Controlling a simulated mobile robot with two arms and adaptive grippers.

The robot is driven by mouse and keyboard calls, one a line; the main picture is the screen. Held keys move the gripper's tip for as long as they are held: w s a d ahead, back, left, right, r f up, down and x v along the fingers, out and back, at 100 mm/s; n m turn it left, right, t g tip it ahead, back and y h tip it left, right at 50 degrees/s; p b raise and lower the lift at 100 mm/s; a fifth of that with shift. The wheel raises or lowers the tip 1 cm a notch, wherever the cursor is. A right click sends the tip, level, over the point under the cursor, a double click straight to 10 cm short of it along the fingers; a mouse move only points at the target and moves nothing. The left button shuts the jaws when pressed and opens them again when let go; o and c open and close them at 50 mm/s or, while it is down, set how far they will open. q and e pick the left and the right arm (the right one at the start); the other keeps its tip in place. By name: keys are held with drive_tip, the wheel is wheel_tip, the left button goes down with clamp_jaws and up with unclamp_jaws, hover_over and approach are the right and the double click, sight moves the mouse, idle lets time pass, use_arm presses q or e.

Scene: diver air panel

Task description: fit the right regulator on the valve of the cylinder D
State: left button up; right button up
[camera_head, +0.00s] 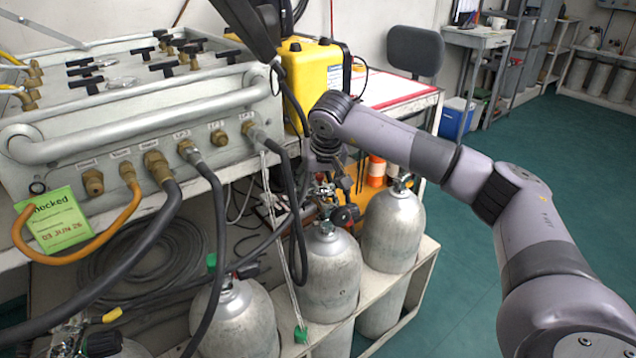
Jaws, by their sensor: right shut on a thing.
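My right gripper (326,172) points down over the rack, shut on a small dark metal regulator (324,191). The regulator is right at or just above the valve (344,215) of a grey cylinder (330,272); I cannot tell whether they touch. Other grey cylinders stand in the rack: one behind to the right (393,232) and one in front to the left (236,322). No letter is readable on them, so I cannot tell which is D. Fingers and regulator partly blend together. My left gripper is not in view.
A grey air panel (140,100) with black and yellow hoses stands at the left, with a green tag (52,222). Hoses hang close beside the held regulator. A yellow case (312,80) stands behind. The green floor (560,170) at right is clear.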

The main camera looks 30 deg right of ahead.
drive_tip(key=shift+r, duration=0.1)
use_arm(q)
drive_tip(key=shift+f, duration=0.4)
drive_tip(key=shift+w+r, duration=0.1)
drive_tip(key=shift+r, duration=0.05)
use_arm(e)
drive_tip(key=shift+f, duration=0.25)
drive_tip(key=shift+f, duration=0.15)
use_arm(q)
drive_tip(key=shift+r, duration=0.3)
use_arm(e)
drive_tip(key=shift+f, duration=0.2)
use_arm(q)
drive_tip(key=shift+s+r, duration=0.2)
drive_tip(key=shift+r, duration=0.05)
use_arm(e)
drive_tip(key=shift+f, duration=0.2)
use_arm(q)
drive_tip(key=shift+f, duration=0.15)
use_arm(e)
drive_tip(key=shift+w+d, duration=0.1)
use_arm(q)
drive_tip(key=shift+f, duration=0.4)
